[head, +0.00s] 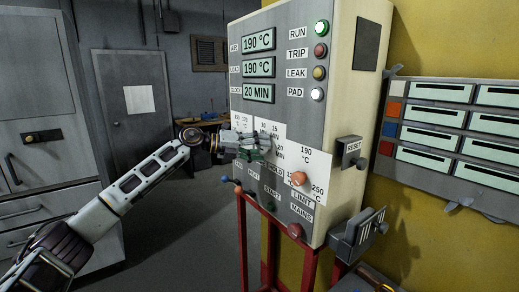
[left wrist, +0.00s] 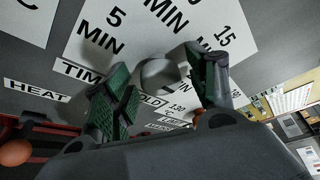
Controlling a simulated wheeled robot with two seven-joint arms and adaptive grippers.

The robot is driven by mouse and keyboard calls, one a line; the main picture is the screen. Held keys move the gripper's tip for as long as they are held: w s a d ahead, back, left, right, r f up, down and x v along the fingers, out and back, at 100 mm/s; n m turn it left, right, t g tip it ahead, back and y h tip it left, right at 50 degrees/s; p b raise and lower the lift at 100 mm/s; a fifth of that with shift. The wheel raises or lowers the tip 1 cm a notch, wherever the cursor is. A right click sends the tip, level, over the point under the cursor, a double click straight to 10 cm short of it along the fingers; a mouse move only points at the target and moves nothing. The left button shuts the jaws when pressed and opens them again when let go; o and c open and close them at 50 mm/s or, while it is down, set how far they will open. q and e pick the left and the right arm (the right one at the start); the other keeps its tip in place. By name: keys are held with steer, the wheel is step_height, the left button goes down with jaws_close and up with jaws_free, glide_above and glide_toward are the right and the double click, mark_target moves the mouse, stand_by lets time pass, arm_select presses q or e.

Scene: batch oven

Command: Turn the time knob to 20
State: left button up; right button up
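The control panel (head: 285,25) stands in the middle of the head view. Its clock display (head: 259,93) reads 20 MIN. My left gripper (head: 252,148) is at the panel's dial area and hides the time knob there. In the left wrist view, the grey round time knob (left wrist: 163,76) sits between the two green-padded fingers of the left gripper (left wrist: 165,88). The fingers are apart, with a gap showing beside the knob on the left. The dial plate (left wrist: 135,30) shows marks for 5 and 15 MIN. The knob's pointer cannot be made out. My right gripper is not in view.
A RESET box (head: 350,152) juts from the panel's right side. A rack of labelled slots (head: 445,130) hangs on the yellow wall. Open floor lies left of the panel.

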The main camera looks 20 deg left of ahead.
arm_select(q)
steer(key=shift+s, duration=0.1)
steer(key=v, duration=1.2)
stand_by(0.4)
stand_by(0.4)
